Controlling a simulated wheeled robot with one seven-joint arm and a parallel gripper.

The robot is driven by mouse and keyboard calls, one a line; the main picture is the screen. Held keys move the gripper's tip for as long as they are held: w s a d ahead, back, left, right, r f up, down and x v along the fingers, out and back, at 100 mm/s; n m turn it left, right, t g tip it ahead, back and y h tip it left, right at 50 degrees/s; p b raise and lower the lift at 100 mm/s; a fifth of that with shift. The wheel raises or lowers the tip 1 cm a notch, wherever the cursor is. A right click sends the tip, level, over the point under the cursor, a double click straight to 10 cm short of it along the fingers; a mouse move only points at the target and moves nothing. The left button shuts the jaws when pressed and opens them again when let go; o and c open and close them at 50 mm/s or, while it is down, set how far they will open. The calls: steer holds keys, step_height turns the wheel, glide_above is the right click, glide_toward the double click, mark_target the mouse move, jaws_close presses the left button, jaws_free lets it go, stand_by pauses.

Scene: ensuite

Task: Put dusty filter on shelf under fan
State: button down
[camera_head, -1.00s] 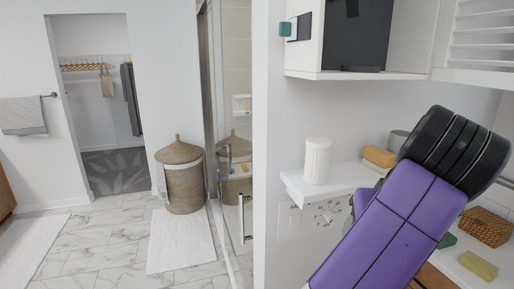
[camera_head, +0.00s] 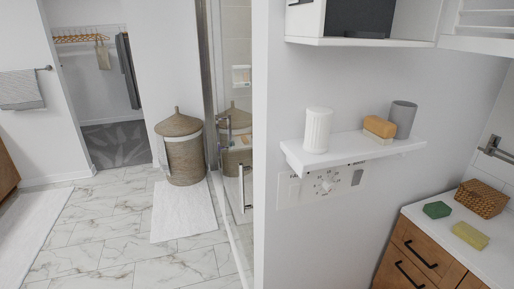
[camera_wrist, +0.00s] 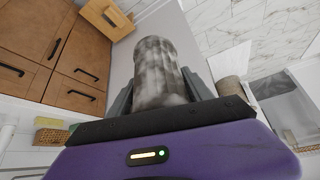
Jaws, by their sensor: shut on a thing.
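In the wrist view, my gripper (camera_wrist: 160,98) is shut on a mottled grey-white cylinder, the dusty filter (camera_wrist: 158,62), with a finger at each side. Neither my gripper nor this filter shows in the head view now. In the head view, a small white wall shelf (camera_head: 345,148) holds a white ribbed cylinder (camera_head: 317,130) at its left, an orange-tan sponge (camera_head: 379,127) and a grey cylinder (camera_head: 403,119) at its right. Above it, a higher white shelf (camera_head: 360,42) bears a white unit with a dark front (camera_head: 358,18), cut off by the frame; I cannot tell if it is the fan.
A dial panel (camera_head: 325,184) is on the wall below the small shelf. A wooden drawer cabinet (camera_head: 420,253) at lower right bears a wicker basket (camera_head: 482,198), a green block (camera_head: 437,209) and a yellow block (camera_head: 470,235).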

steer(key=f, duration=0.3)
steer(key=s+f, duration=0.1)
steer(key=f, duration=0.2)
steer(key=shift+s+d+f, duration=0.1)
steer(key=shift+f, duration=0.05)
steer(key=shift+r, duration=0.2)
steer(key=shift+f, duration=0.1)
steer(key=s+f+b, duration=0.4)
steer(key=f+b, duration=0.3)
steer(key=f, duration=0.6)
steer(key=shift+s+f, duration=0.15)
steer(key=shift+f, duration=0.05)
